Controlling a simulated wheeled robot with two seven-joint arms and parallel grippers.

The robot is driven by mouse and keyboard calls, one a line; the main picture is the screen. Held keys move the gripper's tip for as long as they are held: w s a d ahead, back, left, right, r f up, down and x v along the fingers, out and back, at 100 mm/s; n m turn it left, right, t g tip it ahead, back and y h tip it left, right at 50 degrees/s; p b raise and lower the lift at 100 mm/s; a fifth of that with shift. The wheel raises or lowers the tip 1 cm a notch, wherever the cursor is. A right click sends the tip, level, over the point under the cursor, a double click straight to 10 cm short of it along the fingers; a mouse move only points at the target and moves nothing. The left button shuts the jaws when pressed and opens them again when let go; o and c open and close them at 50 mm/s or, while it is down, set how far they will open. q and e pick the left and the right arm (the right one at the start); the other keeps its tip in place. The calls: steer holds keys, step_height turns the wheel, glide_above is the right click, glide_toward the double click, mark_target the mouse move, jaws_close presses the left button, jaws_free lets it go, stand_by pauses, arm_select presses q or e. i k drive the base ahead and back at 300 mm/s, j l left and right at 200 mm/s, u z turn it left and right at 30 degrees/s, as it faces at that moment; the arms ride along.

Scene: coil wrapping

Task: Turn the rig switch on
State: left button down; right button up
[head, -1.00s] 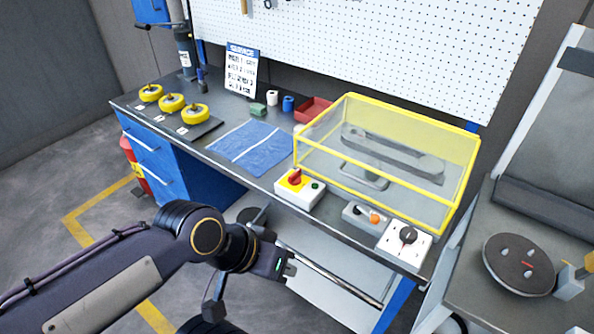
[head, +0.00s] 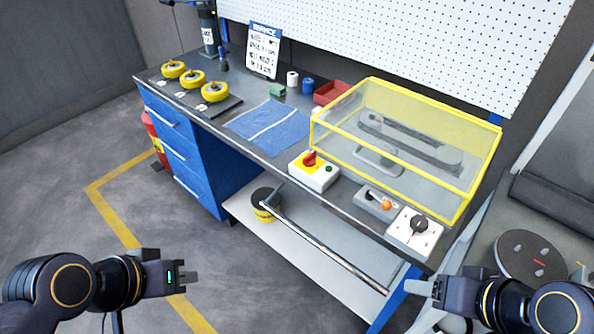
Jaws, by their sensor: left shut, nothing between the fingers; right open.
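Three control boxes stand along the front edge of the workbench, and I cannot tell by label which is the rig switch. A white box (head: 316,181) has a red rotary handle (head: 310,160) on a yellow plate and a green button. A grey box (head: 364,199) has an orange-tipped lever (head: 384,204). A white box (head: 405,240) has a black round knob (head: 419,224). My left gripper (head: 190,280) is shut and empty, low over the floor at left, well away from the bench. My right gripper (head: 420,291) is open and empty, below the knob box near the bench's right end.
A yellow-framed clear guard (head: 450,165) covers a belt rig behind the boxes. A blue cloth (head: 285,135), yellow rolls (head: 192,79) and a red tray (head: 331,93) lie on the bench. A front rail (head: 325,246) runs below.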

mark_target(309, 161)
steer(key=i+j, duration=0.1)
steer(key=j, duration=0.3)
steer(key=i+j, duration=0.15)
steer(key=j, duration=0.2)
steer(key=i+j+z, duration=0.1)
steer(key=j, duration=0.3)
steer(key=i+j, duration=0.15)
steer(key=j, duration=0.25)
steer(key=i+j+z, duration=0.1)
steer(key=j, duration=0.3)
